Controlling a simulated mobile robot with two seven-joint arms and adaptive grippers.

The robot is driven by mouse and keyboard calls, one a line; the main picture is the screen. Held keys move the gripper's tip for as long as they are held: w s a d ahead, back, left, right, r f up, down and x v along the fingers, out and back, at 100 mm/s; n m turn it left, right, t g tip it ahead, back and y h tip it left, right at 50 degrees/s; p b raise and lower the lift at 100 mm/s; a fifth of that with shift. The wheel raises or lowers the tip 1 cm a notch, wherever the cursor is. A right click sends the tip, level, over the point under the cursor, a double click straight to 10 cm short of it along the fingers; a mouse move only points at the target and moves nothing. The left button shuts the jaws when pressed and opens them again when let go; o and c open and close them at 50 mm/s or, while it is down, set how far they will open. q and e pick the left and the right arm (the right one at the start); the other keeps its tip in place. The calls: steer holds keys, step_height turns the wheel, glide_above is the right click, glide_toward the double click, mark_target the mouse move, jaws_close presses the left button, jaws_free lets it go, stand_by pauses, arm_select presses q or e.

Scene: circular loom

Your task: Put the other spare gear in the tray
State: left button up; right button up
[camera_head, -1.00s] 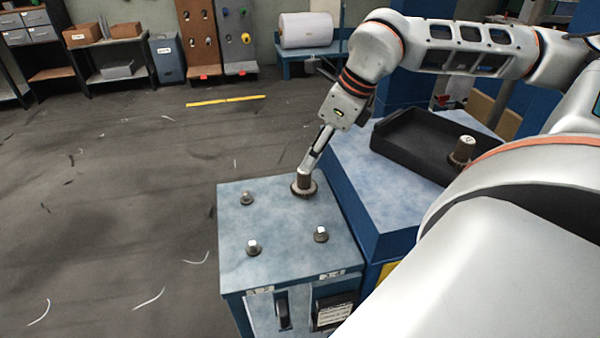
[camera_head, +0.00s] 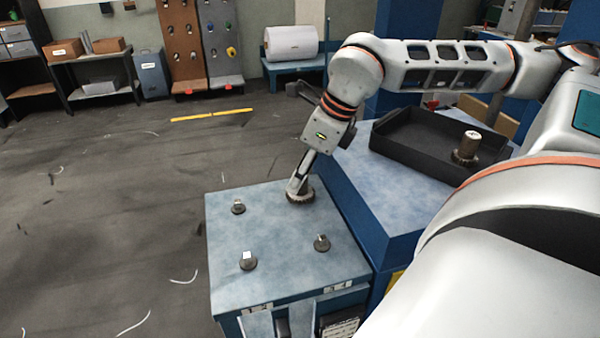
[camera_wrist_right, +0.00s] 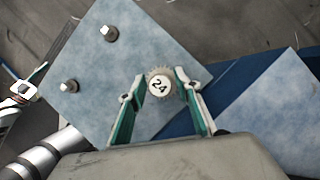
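A dark toothed gear (camera_head: 301,198) sits at the far right corner of the blue-topped stand (camera_head: 285,275). In the right wrist view its round white top reads 24 (camera_wrist_right: 160,85). My right gripper (camera_head: 298,188) points down over this gear. Its two fingers (camera_wrist_right: 160,78) stand on either side of the gear's hub, with a visible gap, so it looks open. The black tray (camera_head: 408,152) lies on the blue surface to the right. Another gear with a tall hub (camera_head: 466,150) stands at the tray's right end.
Three short pegs (camera_head: 238,207) (camera_head: 248,261) (camera_head: 321,243) stick up from the stand. The blue surface (camera_head: 375,190) adjoins the stand on the right. The left part of the tray is empty. My right arm spans above the tray's far side.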

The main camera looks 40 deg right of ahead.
jaws_close()
steer(key=shift+r, duration=0.6)
steer(key=shift+r, duration=1.6)
